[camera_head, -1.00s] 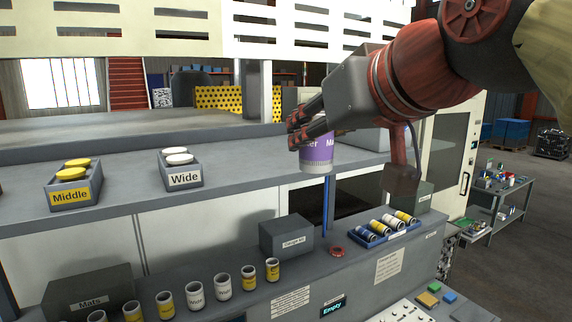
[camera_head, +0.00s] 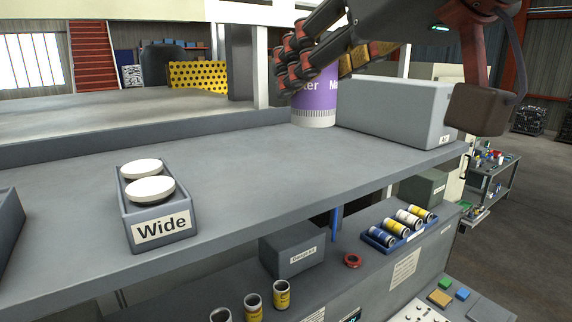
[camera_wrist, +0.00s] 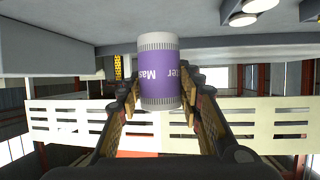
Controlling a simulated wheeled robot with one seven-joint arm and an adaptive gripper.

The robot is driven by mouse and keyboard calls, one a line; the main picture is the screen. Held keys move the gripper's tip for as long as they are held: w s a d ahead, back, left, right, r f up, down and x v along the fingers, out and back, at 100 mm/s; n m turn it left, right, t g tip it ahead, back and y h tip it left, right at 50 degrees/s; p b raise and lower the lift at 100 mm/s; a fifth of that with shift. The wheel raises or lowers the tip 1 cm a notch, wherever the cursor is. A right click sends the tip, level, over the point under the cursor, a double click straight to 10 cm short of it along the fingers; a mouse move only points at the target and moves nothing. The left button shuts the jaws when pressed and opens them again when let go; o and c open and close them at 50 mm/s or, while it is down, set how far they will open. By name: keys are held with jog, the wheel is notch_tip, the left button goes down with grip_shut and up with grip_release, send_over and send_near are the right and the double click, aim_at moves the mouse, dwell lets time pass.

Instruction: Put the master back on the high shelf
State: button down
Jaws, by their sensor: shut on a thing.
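The master (camera_head: 315,103) is a purple and white cylinder with "Master" lettering. My gripper (camera_head: 308,68) is shut on its upper part in the head view. The master is upright over the back right of the high shelf (camera_head: 270,165), beside a grey box. Its lower rim looks at or very near the shelf surface; I cannot tell whether it touches. In the wrist view the master (camera_wrist: 159,75) sits between the two fingers (camera_wrist: 160,95), its lettering upside down.
A long grey box (camera_head: 395,112) stands right of the master. Below are a blue tray (camera_head: 383,238) of small cylinders and a red ring (camera_head: 352,261). The shelf's middle is clear.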

jog(key=w+f+p, duration=0.1)
jog(key=w+f, duration=0.2)
jog(key=w, duration=0.1)
jog(key=w+d+f+p, duration=0.1)
jog(key=w+f, duration=0.2)
jog(key=w, duration=0.2)
jog(key=w+f+p, duration=0.1)
jog(key=w+f, duration=0.2)
jog(key=w, duration=0.1)
jog(key=shift+w+d, duration=0.15)
jog(key=shift+d, duration=0.1)
jog(key=f, duration=0.2)
jog(key=f+p, duration=0.1)
jog(key=shift+w, duration=0.25)
jog(key=shift+s+f, duration=0.1)
jog(key=shift+f, duration=0.2)
jog(key=shift+f, duration=0.2)
jog(key=c, duration=1.2)
grip_release()
jog(key=shift+r, duration=0.15)
